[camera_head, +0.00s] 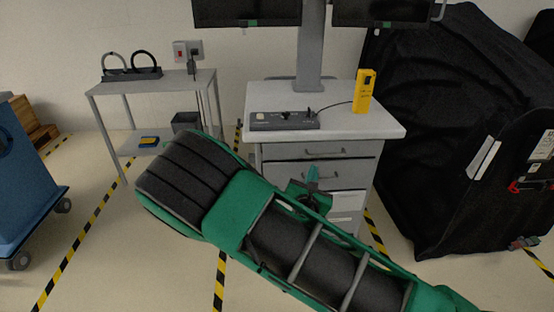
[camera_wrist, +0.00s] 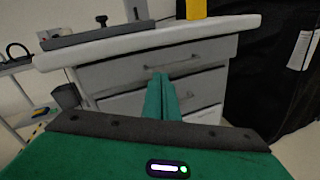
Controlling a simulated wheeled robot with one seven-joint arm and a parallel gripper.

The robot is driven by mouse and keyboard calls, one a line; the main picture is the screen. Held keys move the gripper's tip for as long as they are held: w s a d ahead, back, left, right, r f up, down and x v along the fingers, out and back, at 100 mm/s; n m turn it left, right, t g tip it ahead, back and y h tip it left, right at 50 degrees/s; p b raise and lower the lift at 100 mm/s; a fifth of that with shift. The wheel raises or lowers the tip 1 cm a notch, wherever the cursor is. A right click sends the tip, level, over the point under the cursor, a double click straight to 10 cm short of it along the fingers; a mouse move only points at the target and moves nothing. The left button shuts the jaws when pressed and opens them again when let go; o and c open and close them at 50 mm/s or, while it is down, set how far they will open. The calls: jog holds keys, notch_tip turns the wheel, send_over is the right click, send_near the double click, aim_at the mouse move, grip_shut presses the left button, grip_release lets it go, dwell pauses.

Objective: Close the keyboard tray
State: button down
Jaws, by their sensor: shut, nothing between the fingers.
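A grey workstation cart with a white top (camera_head: 385,126) stands ahead of me, and its top also shows in the wrist view (camera_wrist: 215,27). Under the top is a wide grey front with a bar handle (camera_head: 345,151), seen in the wrist view too (camera_wrist: 210,52). It looks nearly flush with the cart; I cannot tell for sure that it is the keyboard tray. More drawer fronts sit below it. My gripper (camera_head: 313,171) is shut and empty, its green fingers (camera_wrist: 163,80) pointing at the cart front near the upper handle. Contact cannot be told.
A control panel (camera_head: 284,121) and a yellow device (camera_head: 364,91) stand on the cart top, with monitors above. A side table (camera_head: 150,82) is at left, a blue cart (camera_head: 30,175) at far left. A black-covered cart (camera_head: 435,130) stands close on the right.

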jog(key=s+a+f+n+t+y, duration=0.1)
jog(key=a+f+n+y, duration=0.1)
jog(key=a+n+y, duration=0.6)
jog(key=m+h, duration=0.1)
jog(key=h, duration=0.2)
send_near(276, 151)
jog(key=w, duration=0.6)
jog(key=shift+w+f, duration=0.25)
jog(key=shift+w, duration=0.05)
